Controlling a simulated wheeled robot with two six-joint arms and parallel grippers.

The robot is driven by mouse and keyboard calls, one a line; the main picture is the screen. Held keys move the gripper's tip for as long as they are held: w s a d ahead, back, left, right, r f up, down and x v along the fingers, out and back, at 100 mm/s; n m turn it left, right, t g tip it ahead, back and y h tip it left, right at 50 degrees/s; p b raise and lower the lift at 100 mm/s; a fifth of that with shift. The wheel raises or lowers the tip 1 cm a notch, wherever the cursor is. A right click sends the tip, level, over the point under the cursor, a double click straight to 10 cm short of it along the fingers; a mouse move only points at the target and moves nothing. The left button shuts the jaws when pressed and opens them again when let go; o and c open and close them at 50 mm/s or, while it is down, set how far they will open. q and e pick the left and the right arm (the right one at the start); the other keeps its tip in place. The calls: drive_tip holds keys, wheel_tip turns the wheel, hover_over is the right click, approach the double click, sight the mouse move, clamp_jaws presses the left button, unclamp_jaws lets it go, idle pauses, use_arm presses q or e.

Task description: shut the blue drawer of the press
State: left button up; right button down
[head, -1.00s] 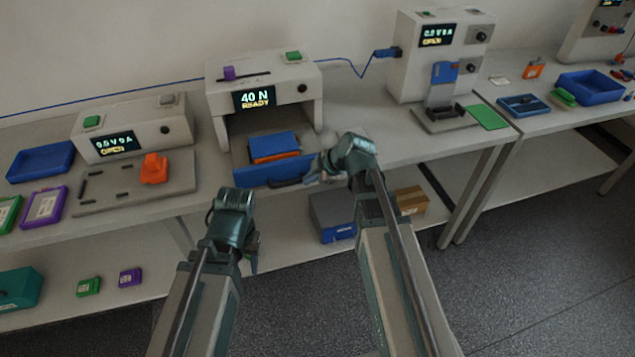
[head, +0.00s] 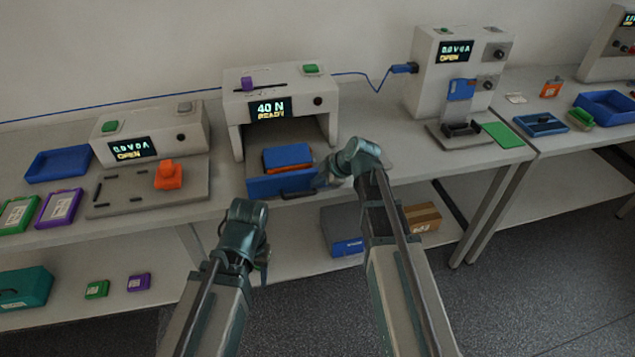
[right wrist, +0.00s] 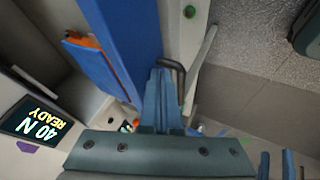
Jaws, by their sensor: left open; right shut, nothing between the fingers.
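The grey press (head: 310,98) stands on the bench, its display reading "40 N READY". Its blue drawer (head: 270,187) stands out at the front, open. A blue and orange block (head: 288,155) lies in it. My right gripper (head: 330,174) is shut and empty at the right end of the drawer front. In the right wrist view its fingers (right wrist: 163,98) are beside the dark drawer handle (right wrist: 180,80), close to the blue front; I cannot tell whether they touch. My left gripper (head: 262,270) is open and empty, in front of the bench's edge, lower left of the drawer.
A grey cycler (head: 150,132) with an orange piece (head: 168,175) on its plate stands left of the press. Another machine (head: 425,80) stands to the right. A grey and blue box (head: 342,238) and a cardboard box (head: 422,217) sit on the lower shelf.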

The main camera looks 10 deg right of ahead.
sight(303, 146)
drive_tip(key=w, duration=1.8)
drive_tip(key=shift+a, duration=0.3)
drive_tip(key=shift+w, duration=0.3)
drive_tip(key=shift+r, duration=0.1)
